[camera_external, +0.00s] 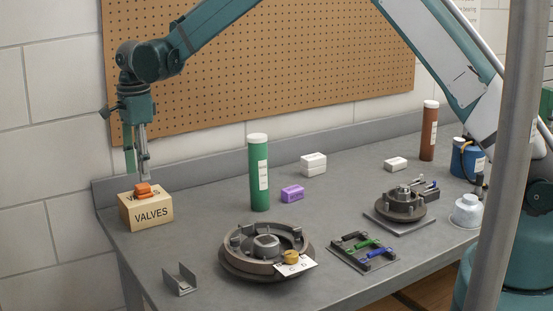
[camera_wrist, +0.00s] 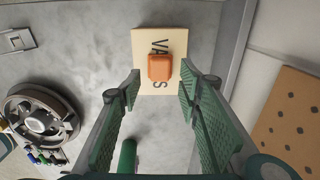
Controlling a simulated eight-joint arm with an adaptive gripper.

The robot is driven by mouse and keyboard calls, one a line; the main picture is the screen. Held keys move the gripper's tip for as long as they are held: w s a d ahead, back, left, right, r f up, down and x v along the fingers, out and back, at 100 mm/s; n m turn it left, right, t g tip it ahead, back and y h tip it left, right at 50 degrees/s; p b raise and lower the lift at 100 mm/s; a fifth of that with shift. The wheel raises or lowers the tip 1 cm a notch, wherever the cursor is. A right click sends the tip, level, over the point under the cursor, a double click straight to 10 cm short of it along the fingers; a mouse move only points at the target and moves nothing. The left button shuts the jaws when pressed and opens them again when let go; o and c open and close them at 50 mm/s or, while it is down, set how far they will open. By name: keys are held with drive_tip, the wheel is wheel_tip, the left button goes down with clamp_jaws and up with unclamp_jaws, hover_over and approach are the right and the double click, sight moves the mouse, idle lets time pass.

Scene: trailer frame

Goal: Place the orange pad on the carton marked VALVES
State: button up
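The carton marked VALVES (camera_external: 147,213) stands at the left end of the bench; it also shows in the wrist view (camera_wrist: 145,42). The orange pad (camera_external: 142,190) lies on top of the carton, and in the wrist view the pad (camera_wrist: 160,68) covers the middle of the lettering. My gripper (camera_external: 138,175) is above the carton, pointing down. In the wrist view my gripper (camera_wrist: 159,85) has its green fingers spread wide, with a gap on both sides of the pad. The fingers do not touch the pad.
A green cylinder (camera_external: 259,175) stands to the right of the carton. A purple block (camera_external: 292,194) and white boxes (camera_external: 313,164) lie farther right. A round metal housing (camera_external: 240,266) and a small bracket (camera_external: 180,280) are near the front edge. A pegboard (camera_external: 270,70) is behind.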

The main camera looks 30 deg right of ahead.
sight(145, 185)
wheel_tip(145, 185, up, 8)
drive_tip(key=shift+r, duration=0.15)
idle(0.3)
idle(0.5)
drive_tip(key=s+d+r+n+t, duration=0.1)
drive_tip(key=s+d+r+n, duration=0.2)
drive_tip(key=s+d+r, duration=0.5)
drive_tip(key=s+d+r+n+t, duration=0.1)
drive_tip(key=s+d+r+n, duration=0.25)
drive_tip(key=d+r, duration=0.4)
drive_tip(key=s+d+r+n+t, duration=0.1)
drive_tip(key=s+d+r+n, duration=0.1)
drive_tip(key=s+d+r, duration=0.65)
drive_tip(key=s+d+f+n+t, duration=0.1)
drive_tip(key=s+d+f+n, duration=0.1)
drive_tip(key=s+d, duration=0.4)
drive_tip(key=s+d+f+n+t, duration=0.1)
drive_tip(key=s+d+f+n, duration=0.2)
drive_tip(key=s+d, duration=0.3)
drive_tip(key=s+d+f+n+t, duration=0.2)
drive_tip(key=s+d, duration=0.5)
drive_tip(key=s, duration=0.7)
drive_tip(key=shift+f+n, duration=0.7)
drive_tip(key=shift+n, duration=0.55)
